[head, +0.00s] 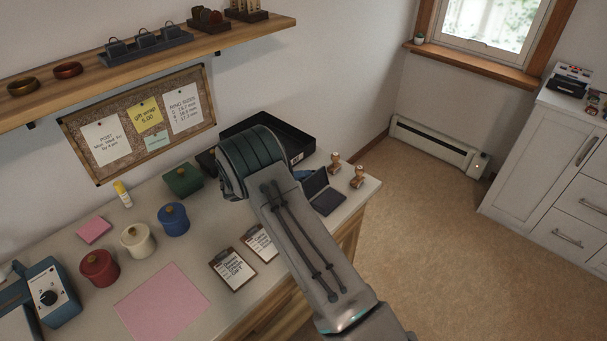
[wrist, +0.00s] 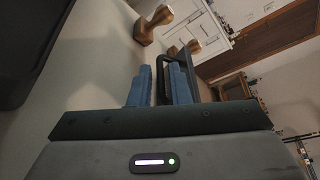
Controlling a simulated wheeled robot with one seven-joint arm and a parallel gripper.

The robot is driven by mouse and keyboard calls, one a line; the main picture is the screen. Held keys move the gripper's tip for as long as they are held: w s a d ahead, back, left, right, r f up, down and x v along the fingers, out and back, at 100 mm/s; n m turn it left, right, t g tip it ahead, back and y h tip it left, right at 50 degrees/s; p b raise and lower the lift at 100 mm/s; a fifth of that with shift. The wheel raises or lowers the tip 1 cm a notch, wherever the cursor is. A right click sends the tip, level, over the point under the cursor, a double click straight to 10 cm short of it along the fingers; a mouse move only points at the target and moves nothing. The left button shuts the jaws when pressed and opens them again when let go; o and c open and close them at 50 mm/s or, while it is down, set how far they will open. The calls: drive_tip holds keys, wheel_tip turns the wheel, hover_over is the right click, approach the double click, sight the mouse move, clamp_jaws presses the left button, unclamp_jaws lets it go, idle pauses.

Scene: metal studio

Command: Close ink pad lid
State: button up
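The dark ink pad (head: 328,202) sits near the right end of the counter, with its lid (head: 315,183) raised at the back. My gripper is mostly hidden behind my arm in the head view; a bit of blue fingertip shows just left of the lid. In the wrist view, the two blue fingers of my gripper (wrist: 160,84) stand apart. The dark edges of the ink pad (wrist: 188,60) show between and behind the fingers. I cannot tell whether the fingers touch the lid. Nothing is clearly gripped.
Two wooden stamps stand behind and right of the pad, one nearer the back (head: 335,161) and one nearer the edge (head: 357,178). A black tray (head: 298,157) lies behind my arm. The counter's right edge is close to the pad.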

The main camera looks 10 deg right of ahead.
drive_tip(key=shift+d, duration=0.3)
